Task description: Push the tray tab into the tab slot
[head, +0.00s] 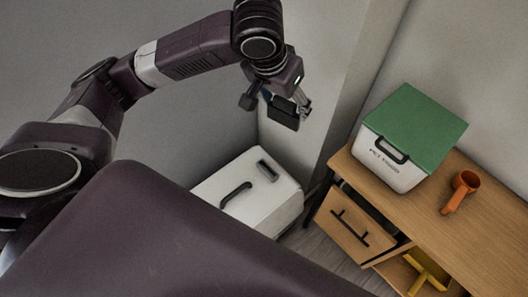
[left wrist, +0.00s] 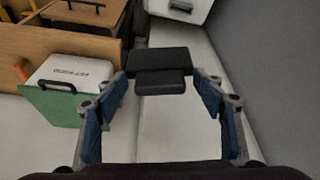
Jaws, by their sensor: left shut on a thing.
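My left gripper (head: 292,104) hangs high in the head view, above and to the right of the white box. It is shut on a black block (head: 284,117), which I take to be the tray tab. In the left wrist view the block (left wrist: 160,61) sits between the fingertips, with a wider far part and a narrower near part. A white box (head: 238,185) stands below, with a black handle and a grey slot-like fitting (head: 267,170) on top. I take that fitting for the tab slot. The block is clear of the box. My right gripper is not in view.
A wooden bench (head: 495,235) stands at the right. On it are a white pet food box (head: 392,166) with a green lid and an orange scoop (head: 460,190). A yellow object (head: 427,272) lies in the bench's lower compartment. Grey walls stand close behind the white box.

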